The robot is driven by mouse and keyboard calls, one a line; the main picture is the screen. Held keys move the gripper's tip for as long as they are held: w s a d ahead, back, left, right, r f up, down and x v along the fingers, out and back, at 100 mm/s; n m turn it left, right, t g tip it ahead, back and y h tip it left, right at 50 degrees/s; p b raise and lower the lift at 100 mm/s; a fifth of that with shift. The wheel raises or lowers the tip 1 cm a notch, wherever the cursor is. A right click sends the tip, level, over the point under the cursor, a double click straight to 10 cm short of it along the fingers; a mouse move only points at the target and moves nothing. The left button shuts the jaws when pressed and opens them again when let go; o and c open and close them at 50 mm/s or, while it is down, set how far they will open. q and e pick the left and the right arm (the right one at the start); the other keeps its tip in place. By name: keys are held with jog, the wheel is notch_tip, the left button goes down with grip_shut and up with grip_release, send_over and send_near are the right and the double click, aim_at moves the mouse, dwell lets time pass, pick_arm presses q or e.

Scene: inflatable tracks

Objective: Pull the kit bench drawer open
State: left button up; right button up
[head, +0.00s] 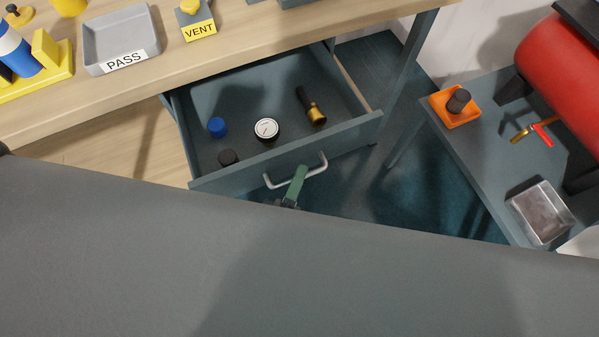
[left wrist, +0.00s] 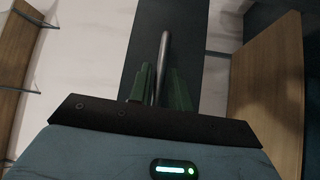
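The kit bench drawer (head: 285,160) stands pulled out from under the wooden bench top, and its inside shows in the head view. Its silver bar handle (head: 318,172) is on the front panel. My left gripper (head: 299,175), with green fingers, is at the middle of the handle. In the drawer lie a blue cap (head: 217,127), a round gauge (head: 266,129), a dark cap (head: 228,157) and a black and brass nozzle (head: 312,108). My right gripper is not in view.
A grey side table (head: 480,140) at right carries an orange dish (head: 455,107), a metal tray (head: 540,212) and a red tank (head: 560,75). A large grey surface fills the lower foreground.

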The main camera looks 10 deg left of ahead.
pick_arm(q)
jog(key=b+v, duration=0.1)
jog(key=v, duration=0.6)
jog(key=shift+s+f, duration=0.1)
dwell(0.5)
